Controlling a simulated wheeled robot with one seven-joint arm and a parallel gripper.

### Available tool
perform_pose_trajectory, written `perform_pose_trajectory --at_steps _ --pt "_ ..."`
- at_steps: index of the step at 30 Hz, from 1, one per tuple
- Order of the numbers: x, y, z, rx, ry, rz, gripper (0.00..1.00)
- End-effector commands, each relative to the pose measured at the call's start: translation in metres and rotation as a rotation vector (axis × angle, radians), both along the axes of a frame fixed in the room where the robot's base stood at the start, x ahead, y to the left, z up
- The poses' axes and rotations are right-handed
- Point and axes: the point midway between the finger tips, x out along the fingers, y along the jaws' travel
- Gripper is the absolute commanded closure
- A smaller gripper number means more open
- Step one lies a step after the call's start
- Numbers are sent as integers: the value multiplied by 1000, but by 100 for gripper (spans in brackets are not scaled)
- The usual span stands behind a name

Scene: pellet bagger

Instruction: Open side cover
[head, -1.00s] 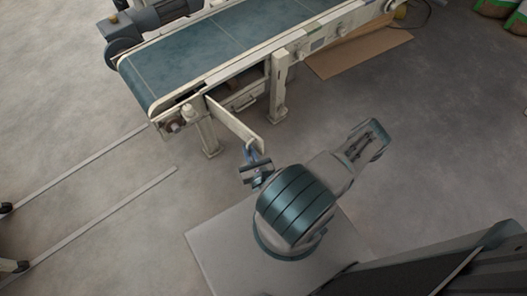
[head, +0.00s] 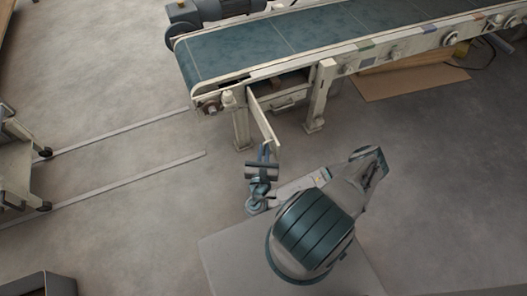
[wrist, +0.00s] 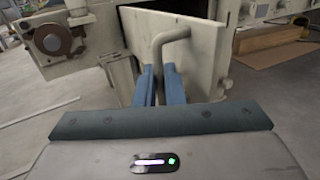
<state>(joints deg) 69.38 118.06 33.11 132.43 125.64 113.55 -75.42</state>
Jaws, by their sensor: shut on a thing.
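The side cover (head: 262,119) is a cream panel on the near side of the conveyor. It stands swung out from the frame, hinged at its left end, with a dark opening behind it. In the wrist view the cover (wrist: 205,66) fills the middle and carries a bent grey bar handle (wrist: 170,37). My gripper (head: 264,153) is at the cover's free end. In the wrist view its blue fingers (wrist: 160,84) are shut on the handle's lower part, which they partly hide.
The conveyor (head: 300,38) with its teal belt runs across the top. A cream leg (head: 319,98) stands right of the opening. A cardboard sheet (head: 410,82) lies on the floor at right. A cart (head: 18,165) stands at far left. Floor left of the cover is clear, with pale strips.

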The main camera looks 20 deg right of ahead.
Motion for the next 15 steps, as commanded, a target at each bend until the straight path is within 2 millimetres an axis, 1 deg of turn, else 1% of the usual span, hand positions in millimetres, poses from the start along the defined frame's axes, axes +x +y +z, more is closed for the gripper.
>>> perform_pose_trajectory --at_steps 2,3,4,5,15 --pt "2 -1 3 -4 -10 -1 100" --pt "2 -1 3 -4 -9 0 83" --pt "2 -1 3 -4 -9 0 75" --pt "2 -1 3 -4 -9 0 70" --pt "1 2 2 -1 -4 6 70"
